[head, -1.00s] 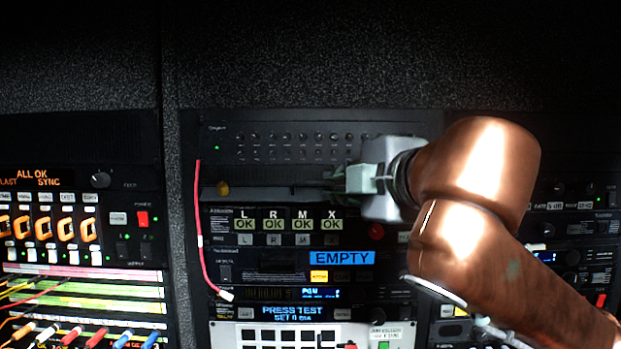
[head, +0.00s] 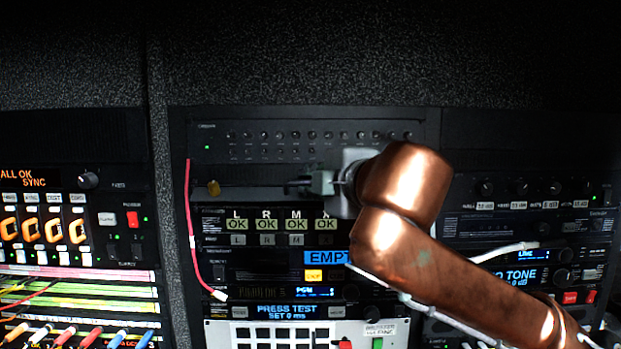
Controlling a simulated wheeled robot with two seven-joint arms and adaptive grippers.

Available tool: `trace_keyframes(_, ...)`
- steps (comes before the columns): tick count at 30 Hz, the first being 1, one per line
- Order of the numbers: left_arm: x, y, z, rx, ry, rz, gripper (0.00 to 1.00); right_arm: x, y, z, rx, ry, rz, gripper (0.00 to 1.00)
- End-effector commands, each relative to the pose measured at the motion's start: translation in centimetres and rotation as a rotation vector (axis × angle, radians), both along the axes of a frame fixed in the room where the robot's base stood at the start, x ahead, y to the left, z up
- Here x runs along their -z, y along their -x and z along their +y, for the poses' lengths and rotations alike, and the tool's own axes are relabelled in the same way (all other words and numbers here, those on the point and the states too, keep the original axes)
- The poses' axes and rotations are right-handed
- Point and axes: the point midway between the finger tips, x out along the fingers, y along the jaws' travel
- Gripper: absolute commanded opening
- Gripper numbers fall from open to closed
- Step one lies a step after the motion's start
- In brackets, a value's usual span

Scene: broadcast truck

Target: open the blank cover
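The blank cover (head: 256,192) looks like the plain dark strip across the middle rack, below the unit with a row of small knobs. A brass-coloured knob (head: 214,188) sits at its left end. My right gripper (head: 292,186) is in front of the strip, to the right of the brass knob and apart from it, with its fingers pointing left. Its fingers are dark and small here, so I cannot tell whether they are open or shut. My copper-coloured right arm hides the right part of the strip. My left gripper is out of view.
A red cable (head: 190,230) hangs down the rack's left edge, left of the brass knob. Below the strip is a panel with several lit OK keys (head: 267,225). A patch panel with coloured plugs (head: 70,310) is at lower left.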

Motion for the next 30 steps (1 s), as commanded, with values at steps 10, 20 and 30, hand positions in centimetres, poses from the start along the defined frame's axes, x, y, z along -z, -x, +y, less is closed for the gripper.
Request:
trace_keyframes(10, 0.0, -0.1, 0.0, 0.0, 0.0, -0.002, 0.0, 0.0, 0.0, -0.1, 0.002, -0.001, 0.0, 0.0)
trace_keyframes(20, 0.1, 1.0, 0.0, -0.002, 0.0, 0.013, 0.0, -0.2, 0.1, -0.2, 0.002, -0.002, 0.002, 0.0)
trace_keyframes(30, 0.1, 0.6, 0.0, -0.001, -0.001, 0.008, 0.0, -1.1, -0.4, -0.2, 0.005, -0.005, 0.157, 0.0)
